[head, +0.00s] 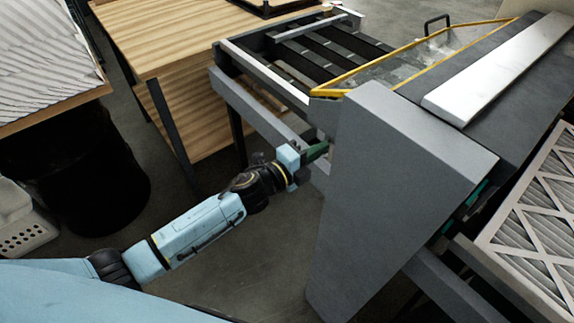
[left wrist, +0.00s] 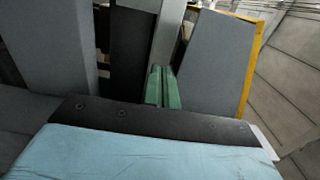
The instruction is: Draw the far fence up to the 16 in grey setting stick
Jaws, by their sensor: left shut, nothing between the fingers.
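My left gripper (head: 322,151) is shut and empty, low beside the grey machine's near side panel (head: 390,170). Its green fingers (left wrist: 163,88) are together in the left wrist view, in front of a pale grey upright bar (left wrist: 168,35). I cannot tell whether they touch it. The machine's dark slatted bed (head: 310,55) lies beyond the gripper, with a pale metal rail (head: 264,72) along its left side and a pale bar (head: 312,25) across its far part. I cannot tell which is the far fence. I cannot make out the grey setting stick. My right gripper is not in view.
A yellow-edged clear guard (head: 415,55) stands over the bed. A wooden table (head: 190,35) is behind, and a black drum (head: 80,175) is at left. Pleated filters (head: 535,225) lie at right. Open floor (head: 235,265) lies below my left arm.

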